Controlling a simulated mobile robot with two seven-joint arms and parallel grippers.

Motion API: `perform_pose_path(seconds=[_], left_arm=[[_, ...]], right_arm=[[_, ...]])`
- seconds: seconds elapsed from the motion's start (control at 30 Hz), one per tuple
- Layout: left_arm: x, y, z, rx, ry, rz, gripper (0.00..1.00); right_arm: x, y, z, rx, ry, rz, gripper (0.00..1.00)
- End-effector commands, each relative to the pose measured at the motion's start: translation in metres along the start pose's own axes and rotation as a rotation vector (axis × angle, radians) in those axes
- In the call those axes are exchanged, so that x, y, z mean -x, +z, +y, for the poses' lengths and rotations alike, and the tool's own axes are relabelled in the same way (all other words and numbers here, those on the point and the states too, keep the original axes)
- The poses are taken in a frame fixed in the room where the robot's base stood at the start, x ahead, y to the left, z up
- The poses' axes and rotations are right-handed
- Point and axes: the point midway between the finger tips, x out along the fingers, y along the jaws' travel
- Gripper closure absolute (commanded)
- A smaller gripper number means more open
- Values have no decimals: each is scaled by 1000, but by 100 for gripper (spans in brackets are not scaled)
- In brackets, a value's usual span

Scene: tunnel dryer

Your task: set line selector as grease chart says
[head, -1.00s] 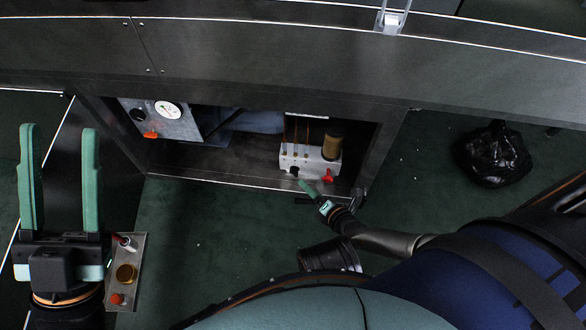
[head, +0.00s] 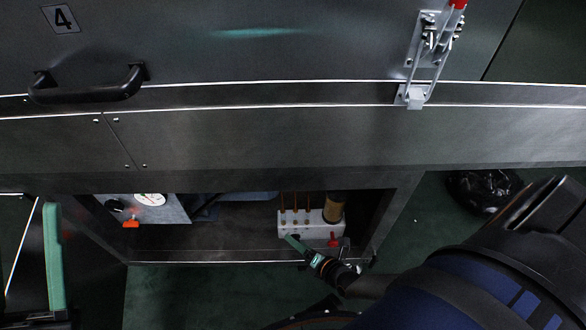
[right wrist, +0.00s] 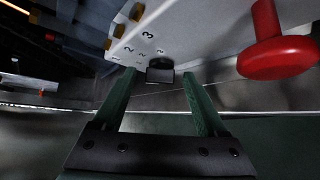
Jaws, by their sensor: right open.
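A white block (head: 312,218) with small pipes and a brass-coloured cylinder (head: 334,207) sits in the open low compartment. In the right wrist view, the block's face (right wrist: 190,30) carries printed numbers, among them 1, 2 and 3, beside a small black knob (right wrist: 160,71). My right gripper (head: 290,239) is open at the block's lower front; in the wrist view its fingers (right wrist: 159,76) are on either side of the black knob. I cannot tell whether they touch it. One finger of my left gripper (head: 54,258) shows at the left edge. No grease chart is recognisable.
A red knob (right wrist: 277,53) stands right of the black one. A grey box with a gauge (head: 150,199) and an orange part (head: 131,224) is at the compartment's left. A black bag (head: 482,192) lies right.

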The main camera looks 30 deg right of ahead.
Motion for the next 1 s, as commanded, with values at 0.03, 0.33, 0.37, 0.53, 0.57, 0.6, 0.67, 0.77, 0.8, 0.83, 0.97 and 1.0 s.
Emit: perform_pose_path(seconds=[0.03,0.33,0.37,0.53,0.57,0.6,0.67,0.77,0.8,0.83,0.97,1.0], left_arm=[[0,0,0,1,-1,0,50],[0,0,0,2,-2,0,50],[0,0,0,2,-2,0,50],[0,0,0,2,-2,0,50],[0,0,0,2,-2,0,50],[0,0,0,2,-2,-1,50],[0,0,0,3,-2,0,50],[0,0,0,2,-2,0,50],[0,0,0,2,-2,0,50],[0,0,0,2,-2,-1,50],[0,0,0,2,-2,-1,50],[0,0,0,2,-2,-1,50]], right_arm=[[0,-1,-1,0,-1,0,25],[1,-1,-1,0,0,0,25],[1,-1,-1,0,0,0,27],[1,-1,-1,0,0,0,46],[1,-1,-1,0,0,0,50],[1,-1,-1,0,0,0,54],[1,0,-1,0,0,0,61],[1,0,-2,0,-1,0,72],[1,0,-2,0,-1,0,77],[1,0,-2,0,-1,0,80],[1,0,-2,0,-1,0,95],[1,0,-2,0,-1,0,99]])
